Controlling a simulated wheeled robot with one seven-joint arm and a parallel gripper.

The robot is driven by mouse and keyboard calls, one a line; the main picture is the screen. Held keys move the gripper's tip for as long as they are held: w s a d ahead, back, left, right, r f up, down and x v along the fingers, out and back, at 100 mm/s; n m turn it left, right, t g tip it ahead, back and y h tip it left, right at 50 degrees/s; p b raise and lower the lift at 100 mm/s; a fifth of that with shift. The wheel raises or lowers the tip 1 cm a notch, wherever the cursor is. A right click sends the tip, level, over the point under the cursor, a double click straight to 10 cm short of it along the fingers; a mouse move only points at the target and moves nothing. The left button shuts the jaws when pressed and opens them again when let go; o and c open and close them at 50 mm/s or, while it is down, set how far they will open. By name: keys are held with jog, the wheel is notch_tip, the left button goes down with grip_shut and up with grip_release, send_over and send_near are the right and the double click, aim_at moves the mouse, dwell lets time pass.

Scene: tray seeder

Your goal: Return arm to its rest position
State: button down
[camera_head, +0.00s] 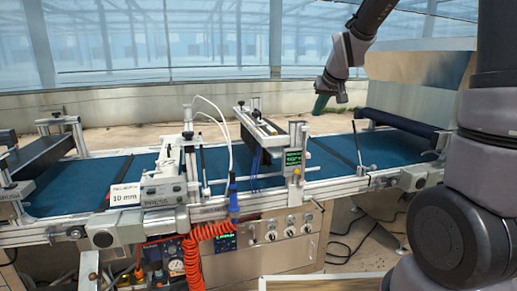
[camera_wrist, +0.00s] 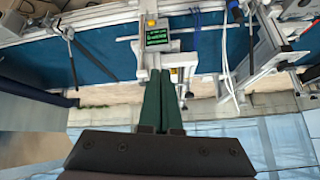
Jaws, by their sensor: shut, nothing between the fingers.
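My gripper (camera_head: 321,103) hangs at the end of my dark arm in the head view, above the far side of the conveyor and right of its middle. Its green fingers point down. In the wrist view the two green fingers of my gripper (camera_wrist: 160,85) lie side by side, shut with nothing between them. The tray seeder (camera_head: 180,187) runs across the head view with a blue belt (camera_head: 220,160). My gripper is apart from the machine in the head view.
A small display (camera_head: 293,158) stands on the near rail; it also shows in the wrist view (camera_wrist: 157,37). A metal hopper (camera_head: 412,95) stands at the right. An orange coiled hose (camera_head: 190,255) hangs in front. A wooden edge (camera_head: 320,284) shows at the bottom.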

jog(key=s+d+r+m, duration=0.1)
jog(key=s+d+r, duration=0.1)
jog(key=s, duration=0.7)
jog(key=s+d+r+m, duration=0.1)
jog(key=s+r+m, duration=0.1)
jog(key=s, duration=0.7)
jog(key=s+d+r+m, duration=0.1)
jog(key=s+r, duration=0.3)
jog(key=s, duration=0.5)
jog(key=shift+s+d+r+m, duration=0.15)
jog(key=shift+s+d+m, duration=0.25)
jog(key=shift+d, duration=0.4)
jog(key=shift+w, duration=0.1)
